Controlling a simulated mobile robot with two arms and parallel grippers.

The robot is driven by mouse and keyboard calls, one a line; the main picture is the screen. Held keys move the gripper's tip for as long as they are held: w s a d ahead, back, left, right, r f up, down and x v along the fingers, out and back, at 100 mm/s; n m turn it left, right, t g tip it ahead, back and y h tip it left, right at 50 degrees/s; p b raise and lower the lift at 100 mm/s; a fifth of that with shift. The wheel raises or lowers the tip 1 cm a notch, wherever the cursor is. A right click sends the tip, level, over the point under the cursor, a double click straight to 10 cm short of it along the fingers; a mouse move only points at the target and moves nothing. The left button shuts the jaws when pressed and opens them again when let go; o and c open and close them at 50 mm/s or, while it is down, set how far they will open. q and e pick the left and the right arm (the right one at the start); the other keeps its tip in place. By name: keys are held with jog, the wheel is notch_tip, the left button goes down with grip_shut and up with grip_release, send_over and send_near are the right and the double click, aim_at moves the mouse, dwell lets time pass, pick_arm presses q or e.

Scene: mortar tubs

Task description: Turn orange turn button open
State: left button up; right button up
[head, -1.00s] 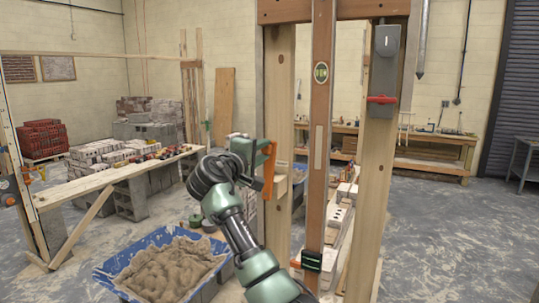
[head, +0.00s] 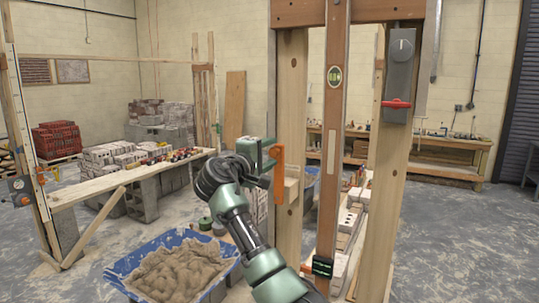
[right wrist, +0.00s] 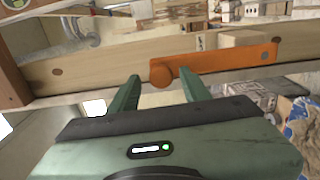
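The orange turn button (head: 279,178) is a flat bar on the left wooden post of the frame, standing upright in the head view. In the right wrist view the orange turn button (right wrist: 222,63) lies lengthwise across the post, with its rounded end at the left. My right gripper (head: 268,156) is at the button in the head view. In the right wrist view my right gripper (right wrist: 162,88) is open, its green fingers apart on either side of the rounded end. Whether they touch it I cannot tell. My left gripper is not in view.
A wooden block (head: 291,190) sits beside the button on the post (head: 290,110). A grey box with a red handle (head: 397,103) hangs on the right post. A plank bench (head: 105,183) is at left.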

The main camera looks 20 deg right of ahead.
jog(key=shift+f, duration=0.1)
jog(key=shift+a, duration=0.15)
jog(key=b+v, duration=0.4)
jog(key=v, duration=0.3)
jog(key=shift+s+a, duration=0.15)
jog(key=shift+s, duration=0.05)
